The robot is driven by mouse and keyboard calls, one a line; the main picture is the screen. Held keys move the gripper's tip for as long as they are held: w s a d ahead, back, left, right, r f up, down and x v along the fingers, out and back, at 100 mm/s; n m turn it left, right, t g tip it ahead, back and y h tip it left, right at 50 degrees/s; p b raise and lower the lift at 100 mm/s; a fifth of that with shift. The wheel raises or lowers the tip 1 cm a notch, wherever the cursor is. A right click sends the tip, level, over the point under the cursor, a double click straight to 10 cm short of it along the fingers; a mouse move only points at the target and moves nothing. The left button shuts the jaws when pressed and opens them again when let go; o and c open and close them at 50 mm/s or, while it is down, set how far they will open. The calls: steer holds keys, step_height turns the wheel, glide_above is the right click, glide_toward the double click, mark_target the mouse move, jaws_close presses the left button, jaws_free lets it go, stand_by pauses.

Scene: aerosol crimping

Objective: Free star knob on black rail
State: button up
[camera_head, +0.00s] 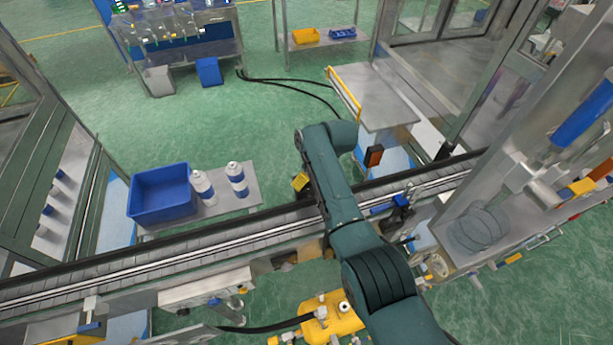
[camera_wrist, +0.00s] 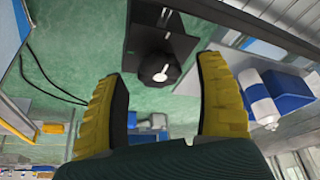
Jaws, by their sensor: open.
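In the wrist view, a black star knob (camera_wrist: 159,69) with a pale centre sits on a dark bracket plate (camera_wrist: 150,25) at upper middle. The plate is beside the black rail (camera_wrist: 238,14) of the conveyor. My gripper (camera_wrist: 162,72) is open, its two yellow-and-black fingers on either side of the knob in the picture. No contact with the knob shows, and I cannot tell the depth between them. In the head view, a yellow part of my gripper (camera_head: 300,182) shows at the conveyor's far side. The knob cannot be made out there.
The conveyor (camera_head: 150,262) crosses the head view. Behind it, a blue bin (camera_head: 161,192) and two white-and-blue bottles (camera_head: 237,178) stand on a side table (camera_head: 215,212). A metal table (camera_head: 372,97) stands beyond my arm.

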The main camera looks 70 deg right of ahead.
steer(key=shift+w+f, duration=0.1)
steer(key=shift+f, duration=0.1)
steer(key=c, duration=1.2)
steer(key=shift+f+n+b, duration=0.1)
steer(key=shift+n+b, duration=0.2)
steer(key=shift+b, duration=0.15)
steer(key=n+b, duration=0.1)
steer(key=b, duration=0.1)
steer(key=n+y+b, duration=0.1)
steer(key=n+b, duration=0.1)
steer(key=b, duration=0.1)
steer(key=shift+d+f+n, duration=0.15)
steer(key=shift+f+n, duration=0.15)
steer(key=n+y+b, duration=0.1)
steer(key=n+b, duration=0.1)
steer(key=b, duration=0.3)
steer(key=shift+r, duration=0.15)
steer(key=shift+r+n+y+b, duration=0.1)
steer(key=shift+n+y+b, duration=0.45)
steer(key=shift+b, duration=0.75)
